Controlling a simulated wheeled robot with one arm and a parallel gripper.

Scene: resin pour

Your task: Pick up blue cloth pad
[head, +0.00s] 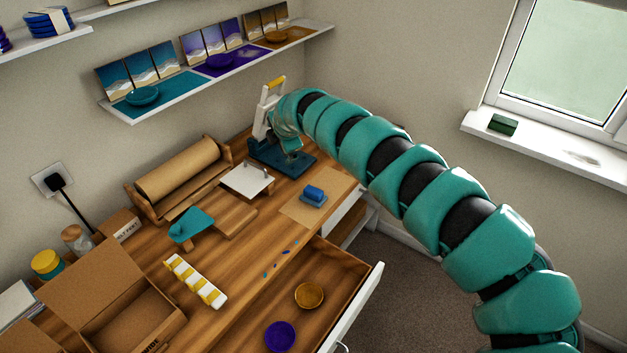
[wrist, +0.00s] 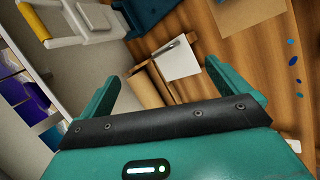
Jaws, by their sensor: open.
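The blue cloth pad (head: 314,193) appears as a small blue block-like shape on a wider, flatter blue base. It lies on a brown paper sheet (head: 302,211) near the bench's front edge. My gripper (head: 290,152) is at the back of the bench by the press, up and to the left of the pad, and apart from it. In the wrist view my gripper (wrist: 161,74) has its two teal fingers spread wide with nothing between them.
The blue-based press (head: 283,158) stands close to my gripper. A white plate (head: 246,180) and a teal-topped stand (head: 190,227) are left of the pad. An open drawer (head: 345,268) with two bowls juts out in front. Bench around the paper is mostly clear.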

